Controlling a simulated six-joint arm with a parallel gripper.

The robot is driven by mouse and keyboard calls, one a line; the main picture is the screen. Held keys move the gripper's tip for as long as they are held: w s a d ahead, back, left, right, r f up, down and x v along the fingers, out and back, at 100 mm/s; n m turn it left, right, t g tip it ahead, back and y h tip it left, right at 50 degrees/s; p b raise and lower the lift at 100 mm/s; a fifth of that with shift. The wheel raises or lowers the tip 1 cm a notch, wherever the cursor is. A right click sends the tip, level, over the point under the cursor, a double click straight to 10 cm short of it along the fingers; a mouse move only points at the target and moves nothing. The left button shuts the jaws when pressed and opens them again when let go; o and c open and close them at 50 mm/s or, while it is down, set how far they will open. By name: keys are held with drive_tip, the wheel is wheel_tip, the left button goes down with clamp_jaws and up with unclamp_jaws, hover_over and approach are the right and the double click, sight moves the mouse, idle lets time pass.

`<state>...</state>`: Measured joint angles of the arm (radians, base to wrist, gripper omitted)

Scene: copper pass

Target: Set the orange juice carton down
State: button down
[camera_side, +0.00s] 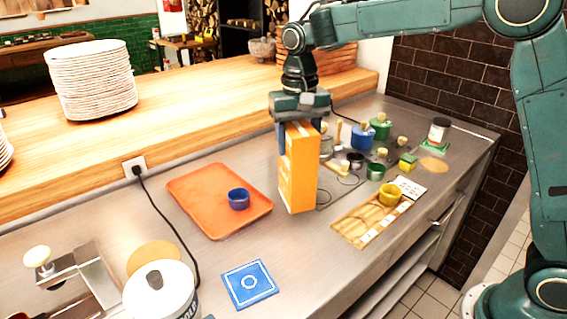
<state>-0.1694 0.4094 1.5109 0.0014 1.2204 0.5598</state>
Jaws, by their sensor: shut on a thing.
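The orange juice carton (299,172) is a tall orange box with a paler top, standing upright in my gripper (299,128). My gripper points down and is shut on the carton's upper part. The carton's lower end is close to the steel counter (230,165), just right of the orange tray. I cannot tell whether its bottom touches the counter.
The orange tray (190,187) holds a blue cup (239,199). A wooden board (350,232) with a yellow cup (389,194) lies to the right. Several small pots stand behind. A blue mat (250,285) and a white canister (160,295) are in front.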

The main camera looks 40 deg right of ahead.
drive_tip(key=shift+f, duration=2.05)
drive_tip(key=c, duration=0.5)
unclamp_jaws()
drive_tip(key=shift+f, duration=0.15)
wheel_tip(320, 180, up, 12)
drive_tip(key=shift+r, duration=0.2)
drive_tip(key=shift+s, duration=0.1)
